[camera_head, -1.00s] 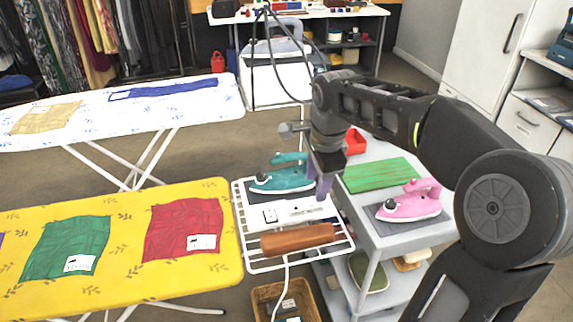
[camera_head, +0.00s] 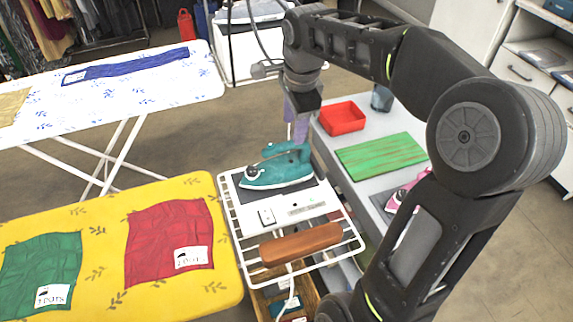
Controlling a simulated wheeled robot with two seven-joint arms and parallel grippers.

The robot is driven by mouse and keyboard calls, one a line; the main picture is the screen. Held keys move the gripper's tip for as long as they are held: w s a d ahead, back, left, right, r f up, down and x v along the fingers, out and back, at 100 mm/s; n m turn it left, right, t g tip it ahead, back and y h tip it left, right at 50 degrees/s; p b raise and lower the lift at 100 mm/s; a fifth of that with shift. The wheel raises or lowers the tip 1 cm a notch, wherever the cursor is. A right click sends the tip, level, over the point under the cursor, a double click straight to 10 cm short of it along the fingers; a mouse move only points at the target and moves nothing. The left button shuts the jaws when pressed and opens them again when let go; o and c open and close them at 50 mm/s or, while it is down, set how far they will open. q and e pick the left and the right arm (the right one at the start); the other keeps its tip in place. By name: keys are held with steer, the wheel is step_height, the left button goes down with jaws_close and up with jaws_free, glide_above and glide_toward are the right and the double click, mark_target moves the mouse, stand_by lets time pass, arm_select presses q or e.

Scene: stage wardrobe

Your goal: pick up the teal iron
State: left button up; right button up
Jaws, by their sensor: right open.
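The teal iron (camera_head: 272,174) sits on a dark pad on the white wire rack (camera_head: 237,220) at the end of the yellow ironing board. Its handle is on top and its nose points left. My left gripper is not in view.
A brown wooden block (camera_head: 300,243) lies at the rack's front. The grey cart (camera_head: 328,152) on the right holds a red tray (camera_head: 342,118), a green board (camera_head: 381,156) and a pink iron (camera_head: 397,197), partly hidden by my arm. The yellow board (camera_head: 105,208) is at left.

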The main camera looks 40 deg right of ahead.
mark_target(291, 142)
steer(key=shift+w+f, duration=0.2)
steer(key=shift+f, duration=1)
steer(key=shift+w+f+p, duration=0.15)
steer(key=shift+w+f, duration=0.05)
steer(key=shift+f, duration=1.15)
steer(key=shift+w+f+p, duration=0.15)
steer(key=shift+f, duration=1.15)
steer(key=shift+c, duration=0.6)
jaws_close()
steer(key=shift+r, duration=0.1)
